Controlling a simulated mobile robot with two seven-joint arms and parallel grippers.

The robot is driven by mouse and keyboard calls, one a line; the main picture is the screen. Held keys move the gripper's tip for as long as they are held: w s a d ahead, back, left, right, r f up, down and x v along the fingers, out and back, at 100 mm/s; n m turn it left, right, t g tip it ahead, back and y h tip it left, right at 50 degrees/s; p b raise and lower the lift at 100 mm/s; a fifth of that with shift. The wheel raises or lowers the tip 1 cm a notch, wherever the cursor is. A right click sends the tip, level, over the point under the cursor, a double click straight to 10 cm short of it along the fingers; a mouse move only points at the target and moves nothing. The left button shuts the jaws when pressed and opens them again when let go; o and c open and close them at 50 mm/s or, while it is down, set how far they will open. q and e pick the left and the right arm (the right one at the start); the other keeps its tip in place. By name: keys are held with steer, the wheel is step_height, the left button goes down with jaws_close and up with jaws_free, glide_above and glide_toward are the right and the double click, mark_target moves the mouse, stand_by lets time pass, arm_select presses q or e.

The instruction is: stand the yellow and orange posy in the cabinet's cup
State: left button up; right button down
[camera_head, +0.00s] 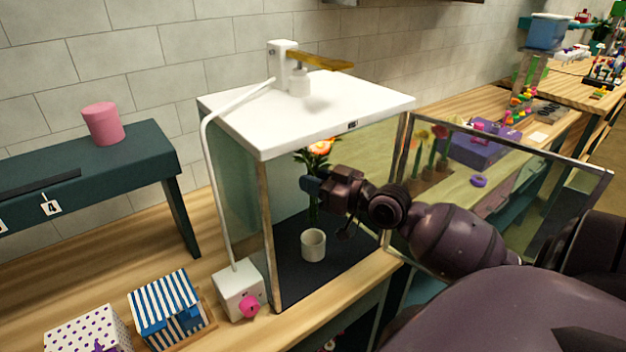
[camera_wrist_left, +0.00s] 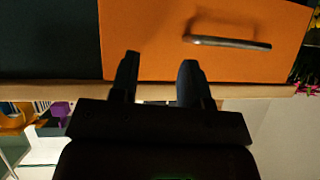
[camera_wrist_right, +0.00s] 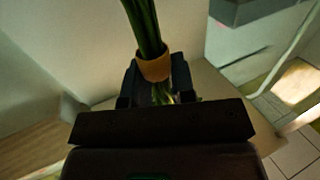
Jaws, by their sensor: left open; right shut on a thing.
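The posy (camera_head: 320,147), with orange and yellow blooms and green leaves, is upright inside the glass cabinet (camera_head: 268,235). My right gripper (camera_head: 312,188) reaches in through the open front and is shut on its stems. The right wrist view shows the green stems (camera_wrist_right: 143,22) with a tan-orange band (camera_wrist_right: 154,67) between the fingers (camera_wrist_right: 155,85). The white cup (camera_head: 313,245) stands on the cabinet's dark floor, below the posy. I cannot tell whether the stem ends are above or behind its rim. My left gripper (camera_wrist_left: 160,75) is open and empty, before an orange drawer front.
The cabinet's glass door (camera_head: 510,190) stands open to the right, near my right arm. The white roof (camera_head: 320,108) is close above the blooms. A white box with a pink knob (camera_head: 240,290) stands at the cabinet's left front. A striped box (camera_head: 168,308) is further left.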

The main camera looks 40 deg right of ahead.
mark_target(319, 218)
steer(key=shift+w+f, duration=0.1)
steer(key=shift+f+b, duration=1.8)
steer(key=shift+b, duration=0.05)
steer(key=shift+f, duration=0.4)
stand_by(0.5)
steer(key=shift+f+b, duration=0.55)
steer(key=shift+f, duration=0.35)
stand_by(0.5)
steer(key=shift+f+b, duration=0.8)
steer(key=shift+f, duration=0.9)
stand_by(1.0)
steer(key=shift+c, duration=1.6)
jaws_free()
